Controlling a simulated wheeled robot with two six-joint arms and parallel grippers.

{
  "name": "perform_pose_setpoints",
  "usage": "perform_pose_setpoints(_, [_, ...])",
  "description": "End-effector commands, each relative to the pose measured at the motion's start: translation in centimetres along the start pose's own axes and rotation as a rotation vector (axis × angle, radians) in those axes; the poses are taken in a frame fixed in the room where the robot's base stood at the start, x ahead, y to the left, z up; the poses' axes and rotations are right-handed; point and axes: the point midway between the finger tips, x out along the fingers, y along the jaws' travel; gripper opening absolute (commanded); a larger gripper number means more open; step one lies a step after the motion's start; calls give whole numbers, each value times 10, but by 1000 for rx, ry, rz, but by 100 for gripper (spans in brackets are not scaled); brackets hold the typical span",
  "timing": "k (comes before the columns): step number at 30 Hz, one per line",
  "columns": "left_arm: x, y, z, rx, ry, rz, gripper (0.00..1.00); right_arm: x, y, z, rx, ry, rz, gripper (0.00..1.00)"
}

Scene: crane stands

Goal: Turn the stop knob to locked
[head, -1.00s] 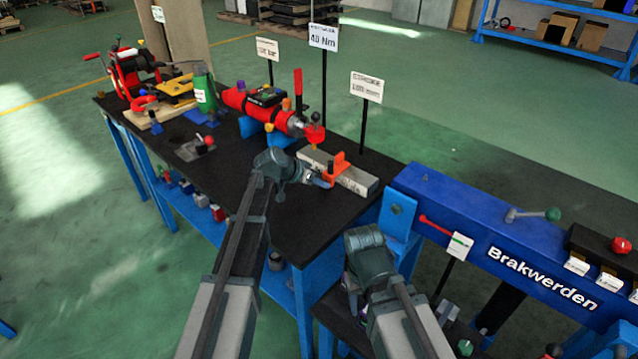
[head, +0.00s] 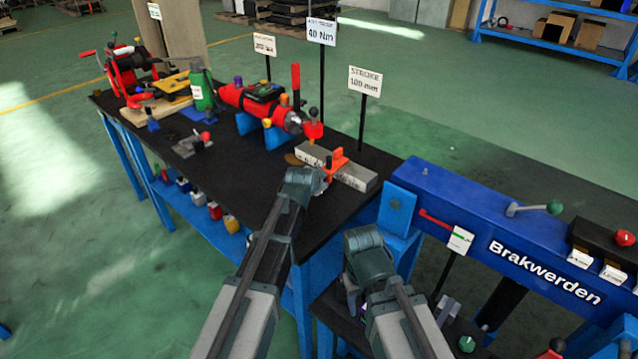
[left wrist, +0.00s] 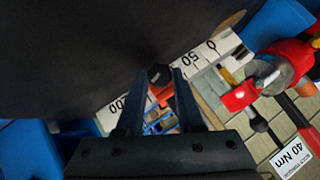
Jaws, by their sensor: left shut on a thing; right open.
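An orange stop (head: 337,158) sits across a grey scaled bar (head: 358,178) on the black workbench. My right gripper (head: 355,298) is open, low beside the bench, away from the stop.
A red cylinder (head: 262,104) on blue supports stands behind the bar, with a sign reading "40 Nm" (head: 321,32) and a "100 mm" sign (head: 364,80). A blue "Brakwerden" beam (head: 470,215) is at right. The bench's near left part is clear.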

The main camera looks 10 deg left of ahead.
Motion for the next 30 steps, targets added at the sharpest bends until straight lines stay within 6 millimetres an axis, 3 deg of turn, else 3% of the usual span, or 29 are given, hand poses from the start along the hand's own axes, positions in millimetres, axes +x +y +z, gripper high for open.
perform_pose_setpoints(12, [0,5,3,140,-7,-134,0,20,-2,-1,0,0,0,55])
perform_pose_setpoints(30, [0,4,2,163,-8,-158,0,22,-2,-1,0,0,0,55])
